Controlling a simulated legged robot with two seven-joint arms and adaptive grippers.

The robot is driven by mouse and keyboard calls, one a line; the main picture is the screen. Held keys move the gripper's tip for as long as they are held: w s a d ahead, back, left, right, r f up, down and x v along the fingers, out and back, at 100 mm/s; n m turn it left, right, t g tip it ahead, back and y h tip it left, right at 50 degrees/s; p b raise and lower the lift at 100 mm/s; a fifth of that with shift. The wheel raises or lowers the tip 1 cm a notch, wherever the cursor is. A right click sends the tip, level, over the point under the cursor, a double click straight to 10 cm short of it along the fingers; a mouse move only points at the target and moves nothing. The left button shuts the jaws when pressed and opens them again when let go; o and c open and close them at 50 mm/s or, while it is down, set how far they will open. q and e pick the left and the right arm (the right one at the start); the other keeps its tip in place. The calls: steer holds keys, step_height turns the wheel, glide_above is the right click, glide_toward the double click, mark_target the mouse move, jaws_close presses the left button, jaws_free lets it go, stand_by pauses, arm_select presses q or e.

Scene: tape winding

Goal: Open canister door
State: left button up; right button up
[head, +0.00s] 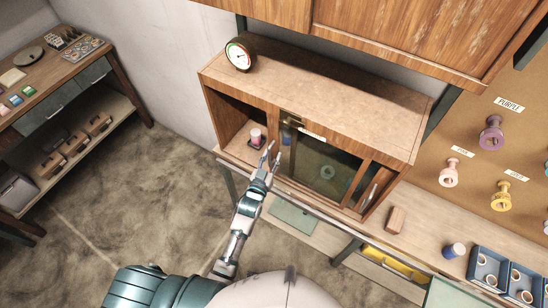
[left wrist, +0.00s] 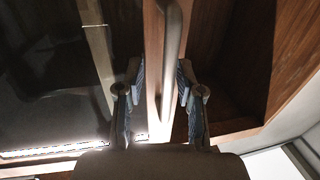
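The wooden cabinet (head: 330,85) has a dark glass door (head: 325,165) on its front, with an open compartment left of it in the head view. My left gripper (head: 271,157) is at the door's left edge. In the left wrist view, the gripper (left wrist: 160,75) has its fingers apart, one each side of the door's wooden edge and its upright bar handle (left wrist: 173,40). A gap shows between the handle and the left finger. A pink-and-white canister (head: 256,136) stands in the open compartment. A blue canister (head: 286,138) shows beside the fingertips. My right gripper is out of view.
A round dial gauge (head: 240,54) sits on the cabinet top. A brown block (head: 395,220), a blue-and-white canister (head: 454,250) and blue trays (head: 497,268) are on the workbench at right. Spools hang on the pegboard (head: 525,130). A side table stands at left.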

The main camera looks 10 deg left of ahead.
arm_select(q)
steer(key=shift+a, duration=0.35)
steer(key=s+a, duration=0.2)
steer(key=s, duration=1)
steer(key=s+a+f+g+b, duration=0.1)
steer(key=s+f+g, duration=0.25)
steer(key=f, duration=0.95)
steer(key=s+f+g, duration=0.2)
steer(key=s+f, duration=0.2)
steer(key=f, duration=0.8)
steer(key=s+a+f+g+b, duration=0.1)
steer(key=s+f+g, duration=0.25)
steer(key=f, duration=0.95)
steer(key=s+a+f+g+y, duration=0.1)
steer(key=s+a+f+g, duration=0.1)
steer(key=s+f, duration=0.4)
steer(key=s+a+f+g+y+b, duration=0.1)
steer(key=s+a+f+g, duration=0.2)
steer(key=s, duration=1)
steer(key=s+a+f+g+b, duration=0.1)
steer(key=s+a+f, duration=0.3)
steer(key=s+f, duration=0.5)
steer(key=shift+s+m+g+y, duration=0.15)
steer(key=shift+m+g+y, duration=0.2)
steer(key=shift+g, duration=0.55)
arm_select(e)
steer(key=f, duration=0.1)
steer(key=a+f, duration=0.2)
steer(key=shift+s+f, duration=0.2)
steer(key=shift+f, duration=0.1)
